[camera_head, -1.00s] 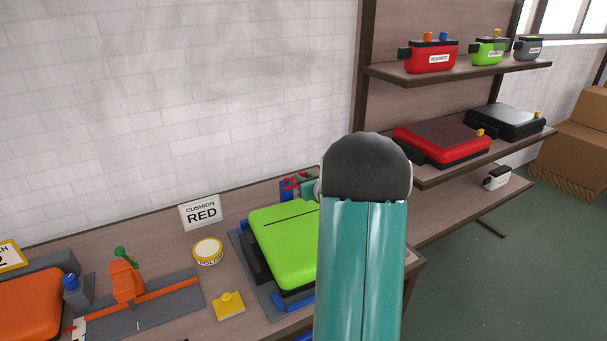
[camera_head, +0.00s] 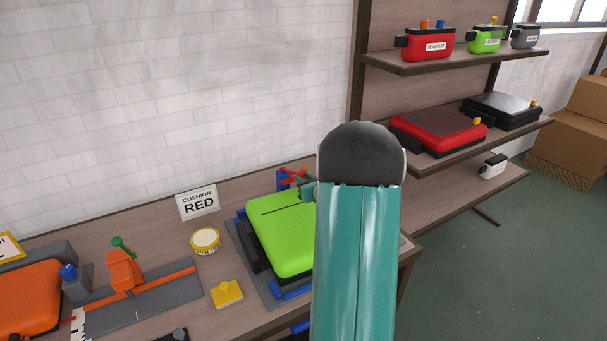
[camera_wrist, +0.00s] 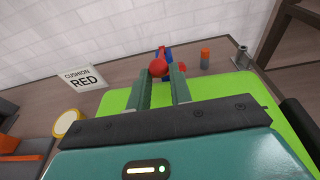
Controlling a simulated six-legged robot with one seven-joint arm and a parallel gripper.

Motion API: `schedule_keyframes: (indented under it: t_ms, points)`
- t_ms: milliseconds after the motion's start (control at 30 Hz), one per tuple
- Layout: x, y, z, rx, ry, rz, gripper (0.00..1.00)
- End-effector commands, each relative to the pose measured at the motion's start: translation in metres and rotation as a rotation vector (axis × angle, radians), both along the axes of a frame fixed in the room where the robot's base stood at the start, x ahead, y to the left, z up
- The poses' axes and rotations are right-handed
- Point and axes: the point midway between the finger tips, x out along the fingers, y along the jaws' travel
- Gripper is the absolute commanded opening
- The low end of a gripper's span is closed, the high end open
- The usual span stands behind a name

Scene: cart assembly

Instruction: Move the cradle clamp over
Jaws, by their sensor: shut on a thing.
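The cradle clamp (camera_head: 283,180) is blue with a red handle. It stands at the back edge of the cradle (camera_head: 243,250), behind the bright green cushion (camera_head: 280,232). In the wrist view the blue clamp body (camera_wrist: 165,53) shows just beyond the red ball knob (camera_wrist: 158,68) of its handle. My gripper (camera_wrist: 162,72) has its two fingers closed on this knob, above the green cushion. In the head view my gripper (camera_head: 307,187) shows only partly. My teal arm hides the cushion's right side.
An orange fixture (camera_head: 124,271) is farther left. Shelves (camera_head: 460,140) with red, green and black items stand at the right.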

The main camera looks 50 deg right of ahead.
Motion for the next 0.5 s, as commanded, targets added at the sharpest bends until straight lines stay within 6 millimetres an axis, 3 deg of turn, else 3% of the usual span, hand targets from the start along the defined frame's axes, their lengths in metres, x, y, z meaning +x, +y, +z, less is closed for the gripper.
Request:
schedule_keyframes:
  t_ms: [500]
  points:
    - [-0.0044, 0.0013, -0.0092, 0.002, 0.003, 0.0, 0.08]
